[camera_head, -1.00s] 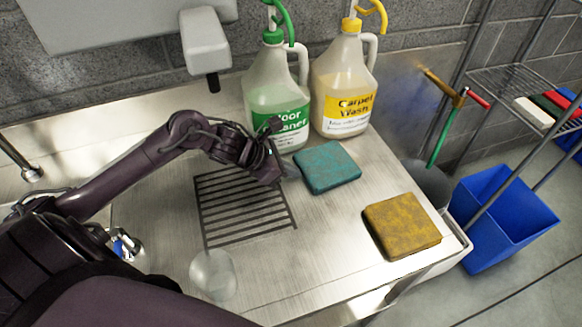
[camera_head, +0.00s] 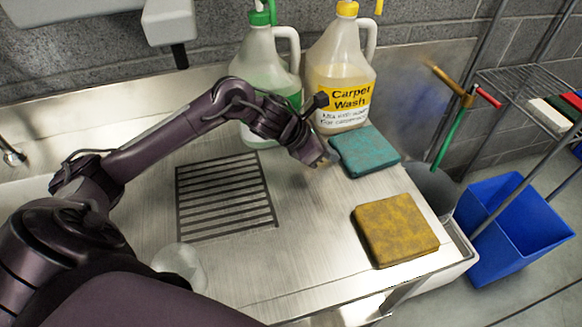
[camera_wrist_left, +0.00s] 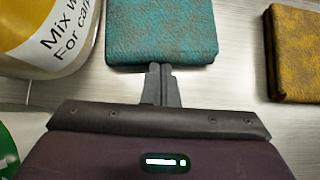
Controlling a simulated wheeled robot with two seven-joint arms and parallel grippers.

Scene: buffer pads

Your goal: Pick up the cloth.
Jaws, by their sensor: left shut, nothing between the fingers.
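A teal, square, cloth-like pad (camera_head: 364,151) lies flat on the metal counter, in front of the Carpet Wash jug. A similar mustard-yellow pad (camera_head: 395,230) lies nearer the counter's right front corner. Which of them is the cloth, I cannot tell. My left gripper (camera_head: 327,163) is at the left edge of the teal pad, shut and empty. In the left wrist view the closed fingertips (camera_wrist_left: 160,70) meet the near edge of the teal pad (camera_wrist_left: 162,30); the yellow pad (camera_wrist_left: 294,52) is off to the right. My right gripper is not in view.
The Carpet Wash jug (camera_head: 341,85) and a green-labelled jug (camera_head: 262,75) stand at the back, close to my left arm. A drain grate (camera_head: 226,195) and a clear cup (camera_head: 180,264) are on the left. A blue bin (camera_head: 512,232) stands beyond the counter's right edge.

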